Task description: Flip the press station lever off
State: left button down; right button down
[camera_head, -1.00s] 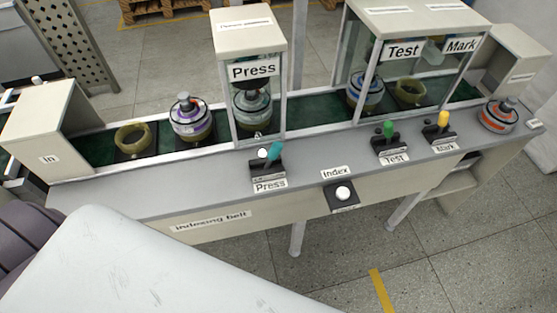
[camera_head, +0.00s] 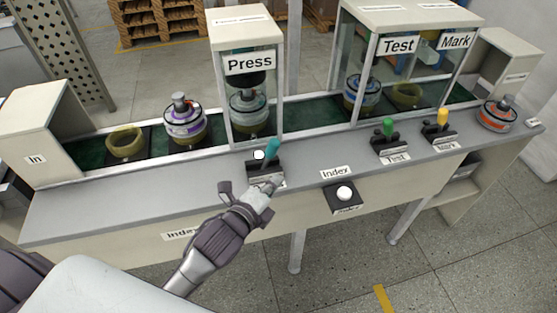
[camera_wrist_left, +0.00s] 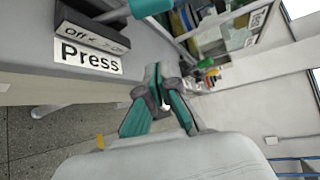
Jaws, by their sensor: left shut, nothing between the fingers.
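The press station lever has a teal handle (camera_head: 271,150) on a dark base in front of the press station (camera_head: 247,85). The handle leans to the right in the head view. In the left wrist view the teal handle (camera_wrist_left: 150,8) is at the top edge, partly cut off. Its base plate (camera_wrist_left: 90,35) reads "Off" at the left, above a "Press" label. My left gripper (camera_head: 272,182) is just in front of the lever base, covering the Press label in the head view. Its fingertips (camera_wrist_left: 158,72) are shut, empty and apart from the handle. My right gripper is not in view.
A green Test lever (camera_head: 388,130) and a yellow Mark lever (camera_head: 441,118) stand to the right. A white Index button (camera_head: 344,194) sits on the front edge nearby. Motor parts (camera_head: 185,120) stand on the green belt behind. The grey ledge (camera_head: 110,205) at left is clear.

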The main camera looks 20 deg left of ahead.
aim_at(269, 157)
pick_arm(q)
jog(key=shift+s+r, duration=0.15)
jog(key=shift+r, duration=0.3)
jog(key=x, duration=1)
jog(key=shift+w+d+p, duration=0.15)
jog(key=shift+w+p, duration=0.15)
jog(key=shift+p, duration=0.1)
jog(key=a, duration=0.1)
jog(key=a+p, duration=0.1)
jog(key=a+r, duration=0.1)
jog(key=shift+s+a+r, duration=0.1)
jog(key=shift+s+a, duration=0.1)
jog(key=shift+s, duration=0.2)
jog(key=shift+a, duration=0.3)
